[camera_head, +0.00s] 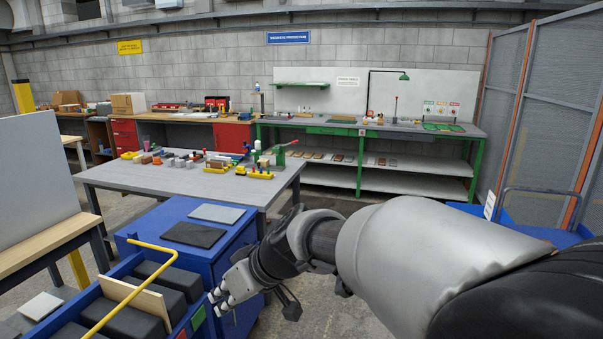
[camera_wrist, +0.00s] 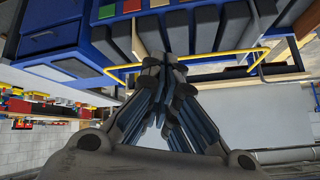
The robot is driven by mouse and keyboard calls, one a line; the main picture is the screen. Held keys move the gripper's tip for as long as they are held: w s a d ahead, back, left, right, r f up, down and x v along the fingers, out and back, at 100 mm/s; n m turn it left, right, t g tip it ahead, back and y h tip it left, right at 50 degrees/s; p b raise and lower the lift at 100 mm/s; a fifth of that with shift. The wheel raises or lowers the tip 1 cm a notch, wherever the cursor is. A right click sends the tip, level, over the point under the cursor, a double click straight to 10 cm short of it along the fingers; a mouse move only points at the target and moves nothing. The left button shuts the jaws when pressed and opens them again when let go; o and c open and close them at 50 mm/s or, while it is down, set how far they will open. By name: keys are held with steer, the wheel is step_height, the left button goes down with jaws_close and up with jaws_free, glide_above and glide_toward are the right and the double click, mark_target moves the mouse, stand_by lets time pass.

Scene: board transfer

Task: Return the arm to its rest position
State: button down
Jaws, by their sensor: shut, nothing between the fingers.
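My gripper (camera_head: 218,298) is at the lower centre of the head view, at the end of my grey and black arm, which reaches in from the right. It hangs beside the blue cabinet and the right end of the blue cart. In the wrist view my gripper (camera_wrist: 162,62) has its fingers drawn together at the tips, with nothing seen between them. It is shut and empty. Behind the fingertips, the wrist view shows the cart's dark blocks (camera_wrist: 204,30) and yellow handle (camera_wrist: 225,57), turned upside down.
A blue cabinet (camera_head: 240,238) with a dark and a grey board (camera_head: 217,213) on top stands left of my arm. A blue cart with dark blocks (camera_head: 160,287) and a yellow handle (camera_head: 125,297) is at lower left. A grey worktable (camera_head: 130,178) with small parts stands behind.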

steer(key=s+d+m+h, duration=0.3)
steer(key=s+d+m, duration=0.1)
steer(key=s+d, duration=0.8)
steer(key=s+d+f+m+t+h, duration=0.1)
steer(key=s+d+m+h, duration=0.3)
steer(key=s+d, duration=0.8)
steer(key=d+m, duration=0.1)
steer(key=d, duration=0.4)
steer(key=shift+f+m+h, duration=0.3)
steer(key=shift+w+a, duration=0.1)
